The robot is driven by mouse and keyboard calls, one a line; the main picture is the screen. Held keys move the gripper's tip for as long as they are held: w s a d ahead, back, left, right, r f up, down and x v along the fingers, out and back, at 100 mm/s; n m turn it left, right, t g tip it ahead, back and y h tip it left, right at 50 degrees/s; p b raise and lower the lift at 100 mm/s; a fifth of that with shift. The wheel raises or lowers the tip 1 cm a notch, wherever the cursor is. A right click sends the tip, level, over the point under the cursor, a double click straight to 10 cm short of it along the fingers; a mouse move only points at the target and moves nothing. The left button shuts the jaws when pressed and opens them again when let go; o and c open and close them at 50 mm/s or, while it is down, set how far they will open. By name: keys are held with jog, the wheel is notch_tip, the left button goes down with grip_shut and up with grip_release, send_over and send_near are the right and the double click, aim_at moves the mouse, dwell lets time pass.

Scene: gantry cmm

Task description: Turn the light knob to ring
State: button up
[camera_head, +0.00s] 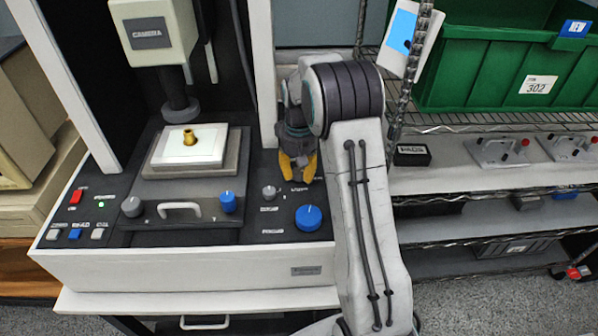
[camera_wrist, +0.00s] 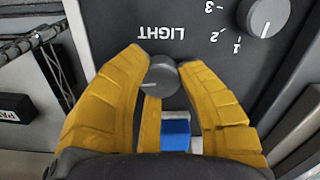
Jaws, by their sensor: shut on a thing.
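The light knob (camera_wrist: 163,75) is a small grey round knob on the dark machine panel. The label LIGHT (camera_wrist: 161,32) stands beside it, upside down in the wrist view. The yellow fingers of my gripper (camera_wrist: 160,85) are shut on the knob, one on each side. In the head view my gripper (camera_head: 298,170) points down at the panel's right part and hides the knob. I see no ring mark, and I cannot read the knob's pointer.
A grey knob (camera_wrist: 268,15) with numbers sits beside the light knob; in the head view it is left of my gripper (camera_head: 269,192). A large blue knob (camera_head: 308,217) is in front. A blue block (camera_wrist: 175,130) shows between my fingers. A white machine post (camera_head: 262,75) stands close left.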

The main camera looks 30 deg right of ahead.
aim_at(299, 171)
jog(key=shift+f+m, duration=0.1)
jog(key=shift+m, duration=0.5)
jog(key=o, duration=1.2)
notch_tip(299, 171, up, 12)
dwell(0.6)
